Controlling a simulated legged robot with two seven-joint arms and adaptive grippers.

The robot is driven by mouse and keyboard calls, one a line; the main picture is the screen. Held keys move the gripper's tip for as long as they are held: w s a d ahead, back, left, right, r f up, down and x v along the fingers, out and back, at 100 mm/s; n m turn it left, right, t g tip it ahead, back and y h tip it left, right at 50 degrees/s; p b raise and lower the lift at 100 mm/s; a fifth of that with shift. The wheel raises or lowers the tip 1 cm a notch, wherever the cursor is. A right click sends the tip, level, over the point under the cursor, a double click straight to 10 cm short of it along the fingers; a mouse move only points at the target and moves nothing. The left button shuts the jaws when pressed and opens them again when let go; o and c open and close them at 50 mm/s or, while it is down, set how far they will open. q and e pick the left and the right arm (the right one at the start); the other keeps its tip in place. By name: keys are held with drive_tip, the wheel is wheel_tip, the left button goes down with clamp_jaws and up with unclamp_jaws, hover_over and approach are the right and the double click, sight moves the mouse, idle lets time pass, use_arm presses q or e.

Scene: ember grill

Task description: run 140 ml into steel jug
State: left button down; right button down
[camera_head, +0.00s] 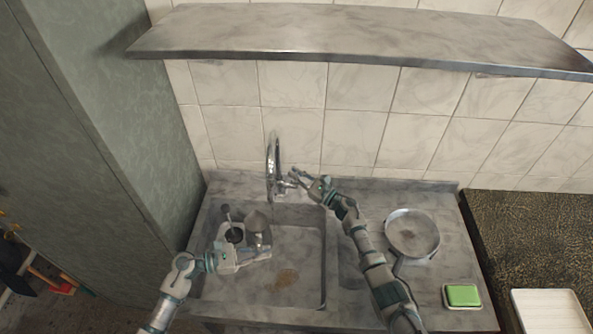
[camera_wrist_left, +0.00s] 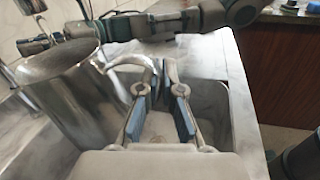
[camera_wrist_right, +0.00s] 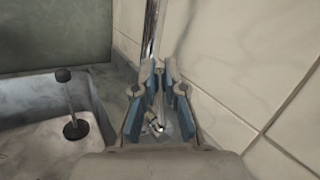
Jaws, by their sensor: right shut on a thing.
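The steel jug (camera_head: 257,222) stands in the left part of the sink, below the tap (camera_head: 271,160). In the left wrist view the jug (camera_wrist_left: 62,92) is on the left, its curved handle (camera_wrist_left: 128,62) reaching toward my fingers. My left gripper (camera_head: 238,260) is in front of the jug; in the left wrist view its fingers (camera_wrist_left: 160,100) stand apart, with the handle's end at or just beyond them. I cannot tell if they touch it. My right gripper (camera_head: 293,176) is shut on the tap's lever, beside the spout. No water stream can be made out.
A dark plunger-like tool (camera_head: 232,231) stands left of the jug. A pan (camera_head: 412,233) and a green sponge (camera_head: 462,295) lie on the counter to the right. A metal shelf (camera_head: 350,38) hangs above. The sink's front right floor is clear.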

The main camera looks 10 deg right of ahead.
drive_tip(key=shift+s+a+f+n+y, duration=0.1)
drive_tip(key=shift+s+f+n+y, duration=0.15)
drive_tip(key=shift+s+n+y, duration=0.45)
drive_tip(key=shift+s+a+f+n+y, duration=0.1)
drive_tip(key=shift+s+f+n+y, duration=0.2)
drive_tip(key=shift+n, duration=0.6)
drive_tip(key=c, duration=1.2)
unclamp_jaws()
drive_tip(key=shift+r, duration=0.1)
wheel_tip(320, 180, up, 10)
drive_tip(key=shift+f, duration=0.15)
